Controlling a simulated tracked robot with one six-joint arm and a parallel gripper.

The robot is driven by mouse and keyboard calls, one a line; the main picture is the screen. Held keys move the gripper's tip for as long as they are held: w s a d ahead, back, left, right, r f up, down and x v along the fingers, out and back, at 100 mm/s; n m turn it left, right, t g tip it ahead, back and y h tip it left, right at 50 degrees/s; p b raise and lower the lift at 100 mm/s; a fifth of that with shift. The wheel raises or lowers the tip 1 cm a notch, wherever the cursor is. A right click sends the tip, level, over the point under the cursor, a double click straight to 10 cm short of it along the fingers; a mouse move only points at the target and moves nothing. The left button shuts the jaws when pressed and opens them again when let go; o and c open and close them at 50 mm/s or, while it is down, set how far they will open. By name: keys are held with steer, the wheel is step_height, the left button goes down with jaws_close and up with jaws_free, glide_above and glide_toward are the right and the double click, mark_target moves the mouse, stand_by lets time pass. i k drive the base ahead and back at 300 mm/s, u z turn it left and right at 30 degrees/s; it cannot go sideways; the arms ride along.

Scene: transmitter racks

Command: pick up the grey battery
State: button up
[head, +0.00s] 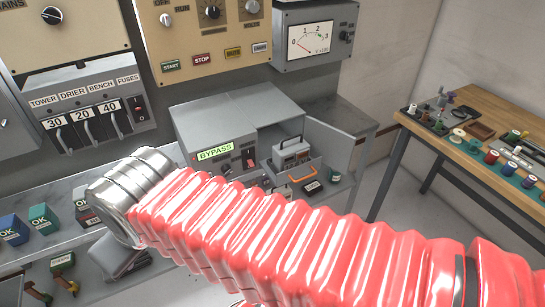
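Several small box-shaped blocks with "OK" labels stand on the grey shelf at left: a blue block (13,230), a green block (43,218) and a grey block (82,204), partly hidden by my arm. The grey block could be the grey battery, but I cannot tell for certain. Another grey box with a handle (292,150) sits in the open bay of the bypass cabinet, behind an orange handle (302,175). Small dark and green blocks (333,174) lie near it. My red-sleeved arm crosses the foreground to a metal cuff at left. My gripper's fingers do not show.
The grey bypass cabinet (213,130) stands on the bench, its door (329,150) open. A wooden workbench (470,100) with spools and tools stands at right. Control panels with switches and a meter (318,40) line the back wall. Floor shows between the benches.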

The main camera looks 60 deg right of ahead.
mark_target(285, 153)
steer(key=u, duration=0.65)
steer(key=k, duration=1.2)
steer(key=z, duration=1.1)
steer(key=i, duration=1.05)
steer(key=z, duration=0.1)
